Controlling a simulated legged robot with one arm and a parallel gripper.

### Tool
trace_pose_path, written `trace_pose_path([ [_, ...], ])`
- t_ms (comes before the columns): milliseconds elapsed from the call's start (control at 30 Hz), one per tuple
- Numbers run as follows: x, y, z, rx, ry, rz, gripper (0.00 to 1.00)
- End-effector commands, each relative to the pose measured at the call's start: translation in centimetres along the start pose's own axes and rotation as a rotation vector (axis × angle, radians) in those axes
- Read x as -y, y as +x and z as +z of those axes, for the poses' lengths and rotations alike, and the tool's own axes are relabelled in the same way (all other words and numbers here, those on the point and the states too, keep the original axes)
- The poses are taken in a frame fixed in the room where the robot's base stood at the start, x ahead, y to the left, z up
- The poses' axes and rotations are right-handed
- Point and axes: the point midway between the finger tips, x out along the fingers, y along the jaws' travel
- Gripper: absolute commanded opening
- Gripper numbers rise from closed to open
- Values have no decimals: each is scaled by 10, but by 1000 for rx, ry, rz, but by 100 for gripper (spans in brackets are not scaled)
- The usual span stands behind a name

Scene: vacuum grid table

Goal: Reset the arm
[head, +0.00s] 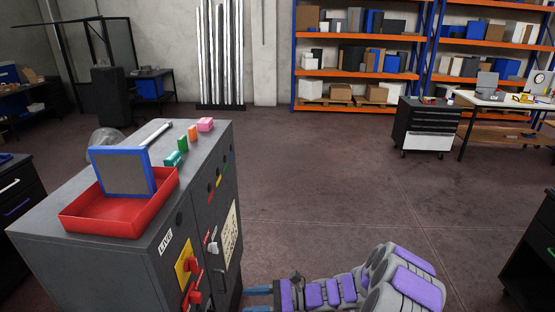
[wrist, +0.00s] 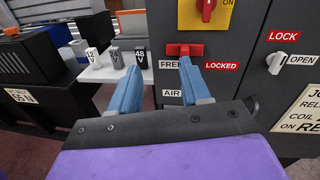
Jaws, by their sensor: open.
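My arm, grey with purple pads, is low in the head view. My gripper (head: 258,300) is at its left end, beside the front of the dark cabinet (head: 85,240). In the wrist view my gripper (wrist: 158,80) has two blue fingers spread apart, with nothing between them. A red handle (wrist: 185,50) on the cabinet front shows beyond the fingertips, near FREE and LOCKED labels. I cannot tell if a fingertip touches it.
On the cabinet top stand a red tray (head: 100,222) holding a blue-framed panel (head: 124,172), and small coloured blocks (head: 205,125). A yellow plate with a red knob (wrist: 207,8) is above the handle. Open floor (head: 340,170) lies right of the cabinet. A drawer cart (head: 427,125) stands farther back.

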Motion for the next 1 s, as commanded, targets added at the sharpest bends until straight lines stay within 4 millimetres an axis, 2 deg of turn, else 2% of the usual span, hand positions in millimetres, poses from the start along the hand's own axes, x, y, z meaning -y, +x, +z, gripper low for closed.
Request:
trace_pose_path([
  [33, -8, 6, 21, -3, -44, 47, 47],
  [100, -20, 13, 44, -15, -103, 112, 47],
  [400, -84, 21, 117, -106, -344, 377, 47],
  [667, -145, 5, 153, -233, -539, 597, 47],
  [1000, -215, -43, 176, -458, -756, 863, 47],
])
